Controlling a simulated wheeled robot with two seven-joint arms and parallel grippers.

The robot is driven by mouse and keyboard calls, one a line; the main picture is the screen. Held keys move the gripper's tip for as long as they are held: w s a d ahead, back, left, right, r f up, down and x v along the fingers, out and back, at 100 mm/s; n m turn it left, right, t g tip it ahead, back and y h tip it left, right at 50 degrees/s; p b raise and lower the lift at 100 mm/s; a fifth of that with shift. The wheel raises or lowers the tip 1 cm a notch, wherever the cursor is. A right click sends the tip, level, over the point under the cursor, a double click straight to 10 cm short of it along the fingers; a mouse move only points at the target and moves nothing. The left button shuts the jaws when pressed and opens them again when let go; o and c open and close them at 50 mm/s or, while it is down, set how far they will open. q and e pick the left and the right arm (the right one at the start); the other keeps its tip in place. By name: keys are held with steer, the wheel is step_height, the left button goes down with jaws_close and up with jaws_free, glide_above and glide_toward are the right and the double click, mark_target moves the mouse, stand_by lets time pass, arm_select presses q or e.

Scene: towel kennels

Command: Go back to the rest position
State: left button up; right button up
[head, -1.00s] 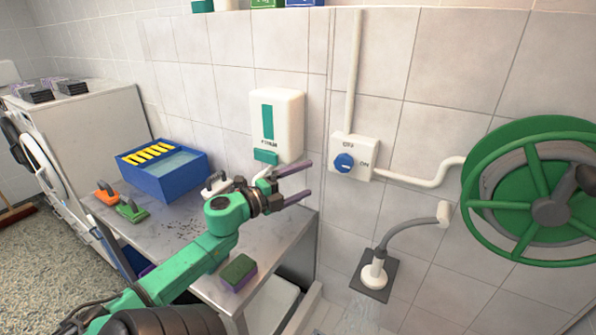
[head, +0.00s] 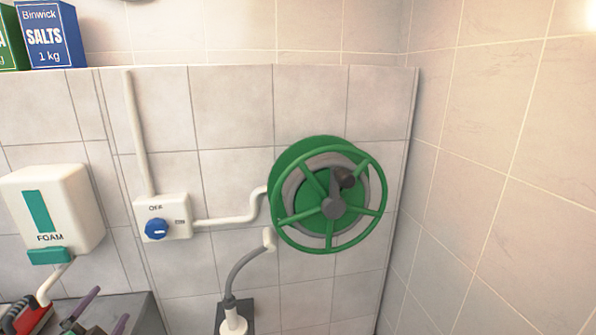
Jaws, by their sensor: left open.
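My left gripper (head: 105,312) shows at the lower left edge of the head view, with its two purple-grey fingers apart and nothing between them. It is below and to the right of the white foam dispenser (head: 75,200), in front of the tiled wall. Most of the left arm is outside the picture. My right gripper is not in view.
A switch box (head: 178,228) with a blue knob (head: 156,229) is on the wall. A red object (head: 32,318) with a dark handle is beside the gripper. A salts box (head: 50,35) stands on the ledge.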

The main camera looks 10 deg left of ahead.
arm_select(q)
steer(key=s+d+f+n+g+h, duration=0.1)
steer(key=s+d+f+n+g, duration=0.25)
steer(key=d+f, duration=0.25)
steer(key=s+d+f+n+g+h, duration=0.1)
steer(key=s+d+f+n+g, duration=0.1)
steer(key=d+f+g, duration=0.4)
steer(key=s+d+f+g+h, duration=0.1)
steer(key=s+d+f+h, duration=0.15)
steer(key=d, duration=0.35)
steer(key=s+d+f+g+h, duration=0.1)
steer(key=s+d+h, duration=0.15)
steer(key=d, duration=0.35)
step_height(320, 180, down, 23)
steer(key=s, duration=0.3)
steer(key=s+a+f+g+b, duration=0.1)
steer(key=s+a+f+g, duration=0.1)
steer(key=s+f, duration=1.4)
steer(key=shift+s+a+f+y+b, duration=0.4)
steer(key=shift+s+a, duration=0.1)
steer(key=shift+a, duration=0.2)
steer(key=shift+m, duration=0.25)
